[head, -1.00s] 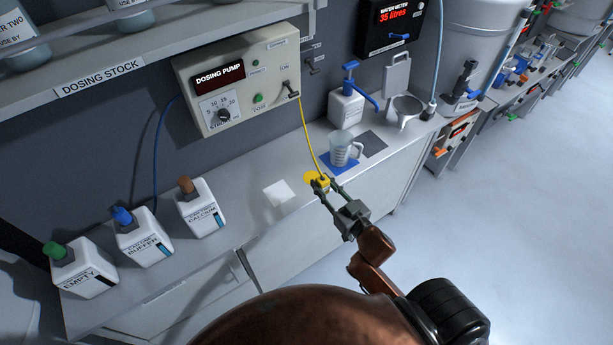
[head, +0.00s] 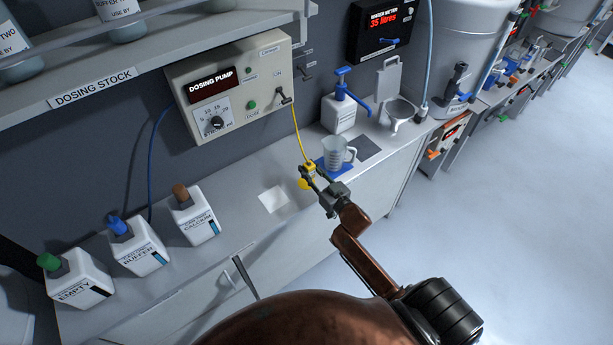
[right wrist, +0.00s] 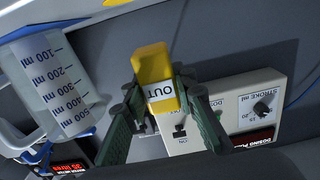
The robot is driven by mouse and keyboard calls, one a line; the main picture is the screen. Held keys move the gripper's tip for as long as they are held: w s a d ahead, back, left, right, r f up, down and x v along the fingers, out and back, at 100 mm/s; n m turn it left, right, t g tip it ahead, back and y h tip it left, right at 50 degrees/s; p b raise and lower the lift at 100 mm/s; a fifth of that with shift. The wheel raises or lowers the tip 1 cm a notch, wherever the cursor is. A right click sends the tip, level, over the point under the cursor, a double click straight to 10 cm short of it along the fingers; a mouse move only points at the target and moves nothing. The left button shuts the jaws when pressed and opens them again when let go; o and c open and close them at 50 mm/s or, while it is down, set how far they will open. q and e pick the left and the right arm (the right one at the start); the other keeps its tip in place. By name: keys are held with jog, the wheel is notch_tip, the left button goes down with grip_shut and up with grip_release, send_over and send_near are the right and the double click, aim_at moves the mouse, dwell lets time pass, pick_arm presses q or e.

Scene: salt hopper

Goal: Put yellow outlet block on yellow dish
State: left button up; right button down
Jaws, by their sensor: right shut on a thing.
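The yellow outlet block (head: 310,167) is at the end of a yellow tube from the dosing pump. My right gripper (head: 313,173) is shut on it. In the right wrist view the block (right wrist: 153,76), labelled OUT, sits between the green fingers (right wrist: 165,112). The yellow dish (head: 303,184) lies on the bench, partly covered by my gripper in the head view. The block appears just beyond the dish there, seemingly raised; the exact gap cannot be told. The dish is not clear in the wrist view. My left gripper is not in view.
A measuring jug (head: 336,154) stands on a blue mat just right of the block. A white square (head: 273,199) lies to the left, and a dark square (head: 368,147) to the right. The dosing pump (head: 232,85) hangs on the wall above. Three bottles stand at the left.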

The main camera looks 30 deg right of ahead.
jog(key=shift+w+a+f, duration=0.15)
jog(key=shift+w+f, duration=0.3)
jog(key=shift+f, duration=0.1)
jog(key=shift+w+a+f, duration=0.1)
jog(key=shift+w+f, duration=0.1)
jog(key=shift+f, duration=1.55)
jog(key=shift+f, duration=0.15)
jog(key=c, duration=1.6)
grip_release()
jog(key=shift+s, duration=0.2)
jog(key=s+d, duration=0.1)
jog(key=s, duration=1)
jog(key=shift+s, duration=0.35)
